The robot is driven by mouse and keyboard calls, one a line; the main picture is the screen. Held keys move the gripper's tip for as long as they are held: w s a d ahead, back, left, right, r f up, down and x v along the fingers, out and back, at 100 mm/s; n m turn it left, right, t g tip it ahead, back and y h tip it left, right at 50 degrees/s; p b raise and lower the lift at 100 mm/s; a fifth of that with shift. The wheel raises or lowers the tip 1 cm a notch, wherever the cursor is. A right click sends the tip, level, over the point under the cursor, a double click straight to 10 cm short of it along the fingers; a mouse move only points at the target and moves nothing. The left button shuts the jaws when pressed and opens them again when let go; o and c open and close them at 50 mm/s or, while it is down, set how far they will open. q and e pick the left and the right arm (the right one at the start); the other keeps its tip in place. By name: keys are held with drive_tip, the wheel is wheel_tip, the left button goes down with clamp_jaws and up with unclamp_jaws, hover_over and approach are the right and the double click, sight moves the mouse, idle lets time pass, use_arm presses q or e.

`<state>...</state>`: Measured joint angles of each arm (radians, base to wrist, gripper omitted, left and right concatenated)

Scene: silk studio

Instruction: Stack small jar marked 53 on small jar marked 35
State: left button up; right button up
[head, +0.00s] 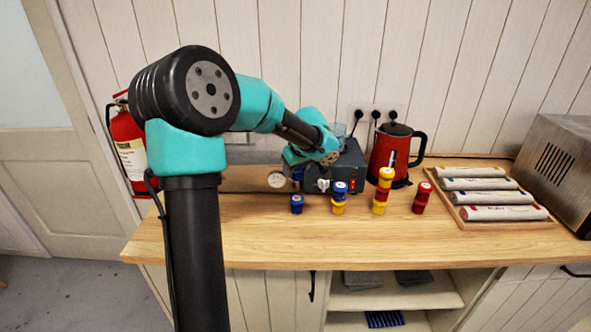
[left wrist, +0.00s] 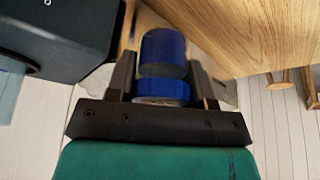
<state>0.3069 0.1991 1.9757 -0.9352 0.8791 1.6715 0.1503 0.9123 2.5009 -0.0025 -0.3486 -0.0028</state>
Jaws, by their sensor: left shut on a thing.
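My left gripper (left wrist: 161,72) is shut on a small blue jar (left wrist: 163,55), which sits between its two dark fingers in the left wrist view. In the head view my left gripper (head: 298,172) is small, close to the dark box, with a bit of blue at it. Below it a small blue jar (head: 296,204) stands on the table. To the right stand a blue-topped jar on a yellow one (head: 339,197), a stack of yellow and red jars (head: 382,190), and a single red jar (head: 421,197). The numbers are too small to read. My right gripper is not in view.
A dark box (head: 346,172) and a red kettle (head: 392,152) stand at the back of the wooden table (head: 270,240). A wooden tray (head: 508,222) with several white tubes and a metal appliance (head: 562,165) are at the right. The table's front strip is clear.

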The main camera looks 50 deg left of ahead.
sight(296, 197)
use_arm(q)
drive_tip(key=shift+f, duration=0.1)
drive_tip(key=shift+f, duration=3.3)
drive_tip(key=shift+f, duration=0.55)
drive_tip(key=o, duration=1)
drive_tip(key=v, duration=1.7)
drive_tip(key=shift+r, duration=0.2)
drive_tip(key=shift+d, duration=0.1)
